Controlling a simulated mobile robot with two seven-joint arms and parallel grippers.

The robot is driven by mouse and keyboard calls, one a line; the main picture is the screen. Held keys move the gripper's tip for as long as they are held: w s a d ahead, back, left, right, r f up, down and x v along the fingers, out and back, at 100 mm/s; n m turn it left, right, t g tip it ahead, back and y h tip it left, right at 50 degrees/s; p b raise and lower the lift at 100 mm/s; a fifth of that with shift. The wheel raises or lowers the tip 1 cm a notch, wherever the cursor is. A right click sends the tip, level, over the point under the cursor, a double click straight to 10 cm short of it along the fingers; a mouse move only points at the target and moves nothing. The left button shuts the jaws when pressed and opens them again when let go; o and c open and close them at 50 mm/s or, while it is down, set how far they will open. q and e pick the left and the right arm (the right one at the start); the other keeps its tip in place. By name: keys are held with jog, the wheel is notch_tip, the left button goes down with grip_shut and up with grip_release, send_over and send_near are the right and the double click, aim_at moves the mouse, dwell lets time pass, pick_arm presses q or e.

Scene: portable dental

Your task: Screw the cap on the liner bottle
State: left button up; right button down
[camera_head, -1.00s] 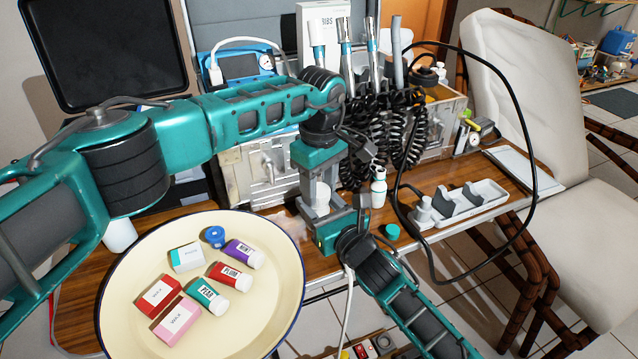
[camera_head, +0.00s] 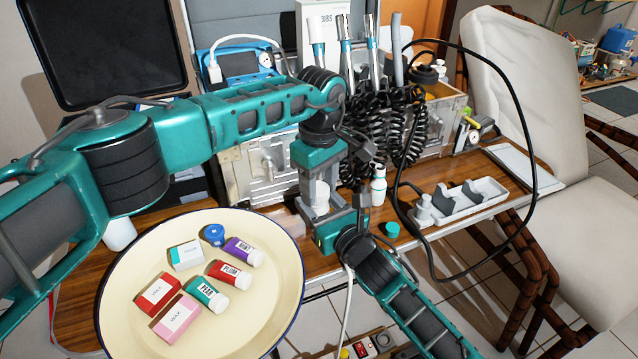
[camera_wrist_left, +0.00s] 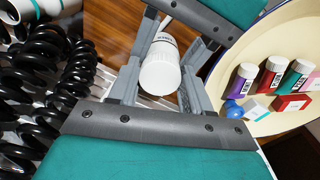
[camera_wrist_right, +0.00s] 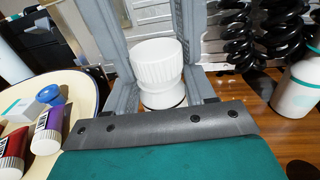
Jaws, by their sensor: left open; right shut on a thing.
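The liner bottle (camera_wrist_left: 164,40) is white with dark lettering too small to read, in the left wrist view. Its white ribbed cap (camera_wrist_right: 155,62) sits at its top, roughly in line with it; I cannot tell whether it is threaded tight. In the head view the white cap (camera_head: 321,197) shows between the two grippers, with most of the bottle hidden. My right gripper (camera_head: 335,222) is shut on the bottle from below right, above the table's front edge. My left gripper (camera_wrist_left: 158,88) is open, its fingers on either side of the cap with gaps visible.
A cream round tray (camera_head: 125,335) with small boxes and tubes stands at left. A white bottle with a teal band (camera_head: 378,190), a teal cap (camera_head: 392,229) and a grey holder (camera_head: 470,205) are at right. Black coiled hoses (camera_head: 400,130) hang close behind the grippers.

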pick_arm(q)
jog(key=shift+a+y, duration=0.3)
jog(key=shift+a, duration=0.75)
jog(key=shift+r, duration=0.4)
jog(key=shift+o, duration=0.6)
jog(key=shift+g, duration=0.3)
jog(key=c, duration=0.6)
jog(key=shift+s, duration=0.1)
jog(key=shift+o, duration=0.7)
jog(key=r, duration=0.3)
jog(key=shift+d+r, duration=0.2)
jog(key=shift+r, duration=0.5)
jog(key=c, duration=0.4)
jog(key=shift+o, duration=0.2)
jog(key=shift+d, duration=0.1)
jog(key=shift+o, duration=0.3)
